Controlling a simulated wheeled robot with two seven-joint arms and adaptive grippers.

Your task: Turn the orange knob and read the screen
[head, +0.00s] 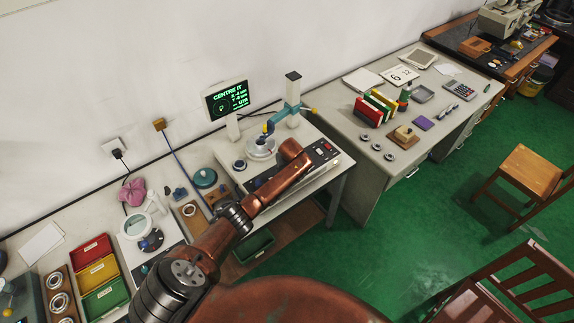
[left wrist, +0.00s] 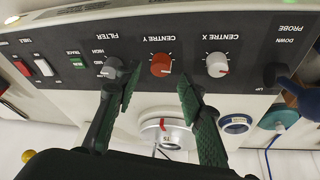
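The orange knob (left wrist: 161,65), labelled CENTRE Y, sits on the dark control panel (left wrist: 263,45) in the left wrist view, which shows the panel upside down. My left gripper (left wrist: 160,76) is open, its two green-padded fingers on either side of the orange knob with gaps to it. In the head view my arm covers the knob and the gripper. The screen (head: 227,101) stands behind the machine and shows green text, "CENTRE IT", a round graphic and small values I cannot read surely. My right gripper is not in view.
Grey knobs, FILTER (left wrist: 112,68) and CENTRE X (left wrist: 217,65), flank the orange knob. A dark PROBE lever (left wrist: 278,75) is beyond CENTRE X. Several rings and open bins lie at left.

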